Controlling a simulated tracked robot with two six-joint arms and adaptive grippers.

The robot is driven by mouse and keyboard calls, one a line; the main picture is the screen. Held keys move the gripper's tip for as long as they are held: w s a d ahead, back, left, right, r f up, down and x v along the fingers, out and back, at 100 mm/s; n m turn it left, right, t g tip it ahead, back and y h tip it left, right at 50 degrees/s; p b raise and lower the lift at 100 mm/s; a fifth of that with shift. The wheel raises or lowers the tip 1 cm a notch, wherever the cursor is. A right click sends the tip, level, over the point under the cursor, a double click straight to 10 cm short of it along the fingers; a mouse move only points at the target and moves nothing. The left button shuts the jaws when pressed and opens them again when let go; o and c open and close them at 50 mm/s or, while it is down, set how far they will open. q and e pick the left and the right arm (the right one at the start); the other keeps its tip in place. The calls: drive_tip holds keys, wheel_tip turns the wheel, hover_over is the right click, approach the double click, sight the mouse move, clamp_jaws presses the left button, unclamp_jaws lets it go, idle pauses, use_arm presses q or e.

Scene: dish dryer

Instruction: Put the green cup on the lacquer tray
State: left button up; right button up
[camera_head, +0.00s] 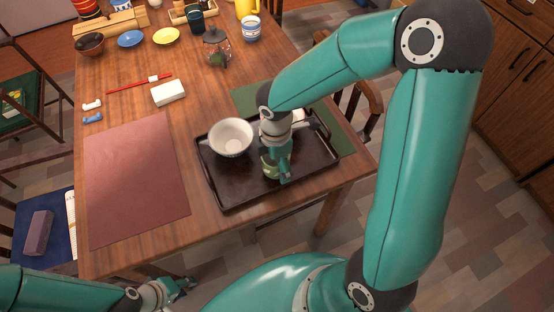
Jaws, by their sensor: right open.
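The dark lacquer tray (229,191) lies on the right front part of the wooden table. The green cup (267,168) stands on the tray, partly hidden by my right gripper (283,174). My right gripper points down at the cup and is open, with its fingers beside the cup. Whether a finger touches the cup cannot be told. My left gripper (184,287) is at the bottom of the view, off the table's front edge and away from the tray. It is too small to tell whether it is open or shut.
A white bowl (231,136) stands on the tray, left of the cup. A small white thing (297,115) shows behind my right wrist. A reddish mat (136,182) lies left of the tray.

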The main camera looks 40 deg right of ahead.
use_arm(q)
wheel_tip(320, 180, up, 2)
drive_tip(key=shift+r+p, duration=0.1)
drive_tip(key=shift+p, duration=0.9)
use_arm(e)
wheel_tip(320, 180, up, 12)
use_arm(q)
drive_tip(key=shift+s, duration=0.1)
use_arm(e)
drive_tip(key=shift+f, duration=0.1)
